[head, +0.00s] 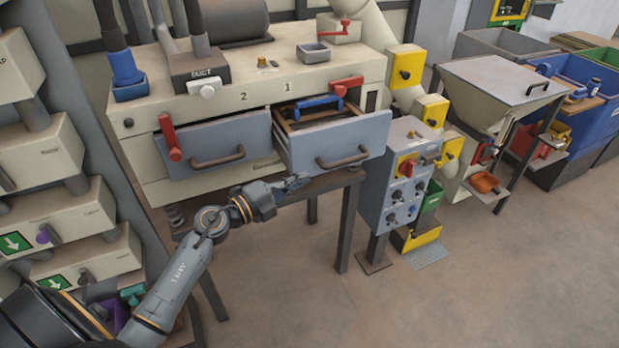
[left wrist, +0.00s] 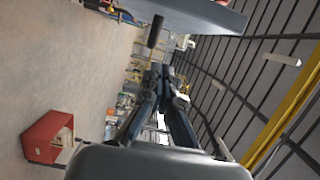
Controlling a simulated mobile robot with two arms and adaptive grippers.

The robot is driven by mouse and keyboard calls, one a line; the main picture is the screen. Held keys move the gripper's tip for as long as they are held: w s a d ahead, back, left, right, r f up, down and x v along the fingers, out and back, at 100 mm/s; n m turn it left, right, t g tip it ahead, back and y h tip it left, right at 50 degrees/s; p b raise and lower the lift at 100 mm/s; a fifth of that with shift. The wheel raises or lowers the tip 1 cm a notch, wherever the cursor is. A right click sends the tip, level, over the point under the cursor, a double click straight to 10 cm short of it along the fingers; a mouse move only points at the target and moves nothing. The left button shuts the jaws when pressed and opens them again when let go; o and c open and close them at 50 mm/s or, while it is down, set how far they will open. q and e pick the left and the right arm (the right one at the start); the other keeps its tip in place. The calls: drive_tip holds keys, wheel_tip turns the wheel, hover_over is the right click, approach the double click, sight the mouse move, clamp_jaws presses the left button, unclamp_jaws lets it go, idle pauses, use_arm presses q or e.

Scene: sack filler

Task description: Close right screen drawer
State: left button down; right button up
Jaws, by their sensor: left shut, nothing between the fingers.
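The right screen drawer (head: 330,143), under the number 1, is pulled out of the cream machine. Its front is grey with a dark bar handle (head: 343,158), and a blue-handled screen (head: 318,106) shows inside. My left gripper (head: 303,180) is shut and empty, just below and left of that handle, in front of the machine. In the left wrist view the gripper (left wrist: 163,72) has its fingers together, with a grey panel edge (left wrist: 205,14) and a dark handle end (left wrist: 156,30) above it. My right gripper is not in view.
The left drawer (head: 215,146), under number 2, has a similar handle and a red lever (head: 169,137) beside it. A grey control box (head: 398,175) with knobs stands close to the right. The floor (head: 450,290) in front is clear.

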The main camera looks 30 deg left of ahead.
use_arm(q)
drive_tip(key=b+v, duration=0.2)
drive_tip(key=v, duration=0.5)
drive_tip(key=n+t+y+p, duration=0.1)
drive_tip(key=n+y+p, duration=0.5)
drive_tip(key=y, duration=0.4)
approach(299, 160)
drive_tip(key=w+d, duration=0.2)
drive_tip(key=w, duration=0.1)
drive_tip(key=shift+w+a+f+p, duration=0.2)
drive_tip(key=shift+w+a+p, duration=0.25)
drive_tip(key=shift+w+a, duration=0.7)
drive_tip(key=shift+w+a+f, duration=0.1)
drive_tip(key=shift+w+a, duration=0.1)
drive_tip(key=shift+a, duration=0.2)
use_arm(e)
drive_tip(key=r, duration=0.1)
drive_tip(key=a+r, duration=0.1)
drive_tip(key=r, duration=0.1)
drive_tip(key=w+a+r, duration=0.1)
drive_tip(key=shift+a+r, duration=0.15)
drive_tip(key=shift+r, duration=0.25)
